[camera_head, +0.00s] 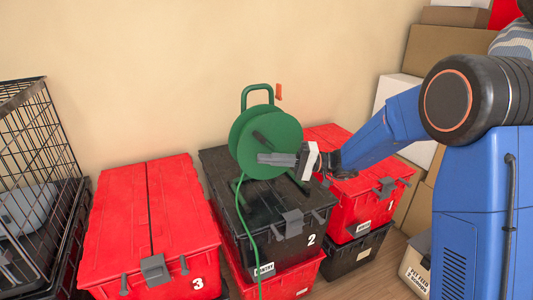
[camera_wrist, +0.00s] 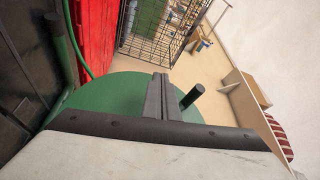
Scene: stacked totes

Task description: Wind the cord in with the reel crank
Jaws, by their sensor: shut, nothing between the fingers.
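The green cord reel (camera_head: 284,130) stands upright on the black tote marked 2, and its disc (camera_wrist: 110,92) also shows in the wrist view. A dark crank handle (camera_head: 260,137) sticks out from the reel's face; in the wrist view it is a short peg (camera_wrist: 193,95). A green cord (camera_head: 245,222) hangs from the reel down the tote's front. My gripper (camera_head: 262,158) is shut and empty, in front of the reel's face just below the handle. In the wrist view its fingers (camera_wrist: 160,80) lie beside the peg, with a gap between them.
The black tote (camera_head: 222,165) stands between a red tote marked 3 (camera_head: 120,240) and a red tote marked 1 (camera_head: 345,215). A wire cage (camera_head: 45,130) is at the left. Cardboard boxes (camera_head: 440,45) stand at the right. A small orange piece (camera_head: 278,91) shows behind the reel.

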